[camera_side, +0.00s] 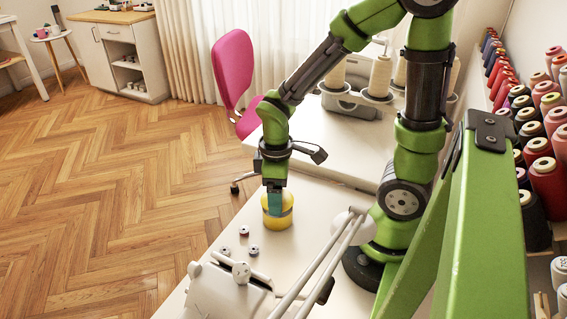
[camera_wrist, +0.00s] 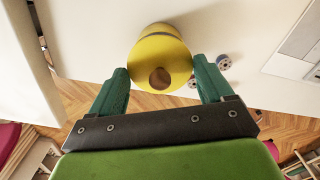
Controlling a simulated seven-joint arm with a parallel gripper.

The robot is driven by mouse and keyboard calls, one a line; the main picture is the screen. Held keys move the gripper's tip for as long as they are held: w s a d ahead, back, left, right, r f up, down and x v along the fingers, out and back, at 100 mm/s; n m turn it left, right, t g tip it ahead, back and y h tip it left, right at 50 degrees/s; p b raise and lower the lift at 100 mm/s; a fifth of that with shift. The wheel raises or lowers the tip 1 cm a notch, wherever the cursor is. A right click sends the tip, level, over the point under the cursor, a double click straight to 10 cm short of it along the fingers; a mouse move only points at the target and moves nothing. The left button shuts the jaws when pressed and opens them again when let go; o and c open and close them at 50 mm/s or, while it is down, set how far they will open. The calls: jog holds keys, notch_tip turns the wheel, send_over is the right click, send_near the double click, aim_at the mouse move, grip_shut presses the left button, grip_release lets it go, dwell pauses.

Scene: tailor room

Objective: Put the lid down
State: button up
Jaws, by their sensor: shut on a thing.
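The lid (camera_wrist: 172,50) is yellow and round with a brown circular spot in its face, and it sits between my gripper's (camera_wrist: 160,70) two teal fingers in the wrist view. In the side view my gripper (camera_side: 275,205) points down at a yellow round body (camera_side: 278,222) near the table's left edge. My gripper is shut on the lid, one finger at each side of it. I cannot tell where the lid ends and any yellow container under it begins, or whether the two touch.
Small spools (camera_side: 244,231) lie on the white table (camera_side: 310,210) just in front of the yellow body. A white sewing machine (camera_side: 235,290) is nearer the camera. A machine with thread cones (camera_side: 380,77) stands behind. Thread spools (camera_side: 540,150) line the right wall. A pink chair (camera_side: 233,68) is beyond the table.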

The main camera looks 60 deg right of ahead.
notch_tip(320, 180, up, 7)
jog(key=shift+f, duration=0.2)
jog(key=shift+d+r, duration=0.25)
jog(key=shift+r, duration=0.05)
jog(key=w+d+f, duration=0.4)
jog(key=d+f, duration=0.1)
jog(key=d, duration=0.4)
jog(key=f, duration=0.7)
jog(key=shift+w+a+f, duration=0.1)
jog(key=shift+w+f, duration=0.1)
jog(key=shift+f, duration=0.15)
jog(key=shift+f, duration=0.1)
jog(key=o, duration=0.9)
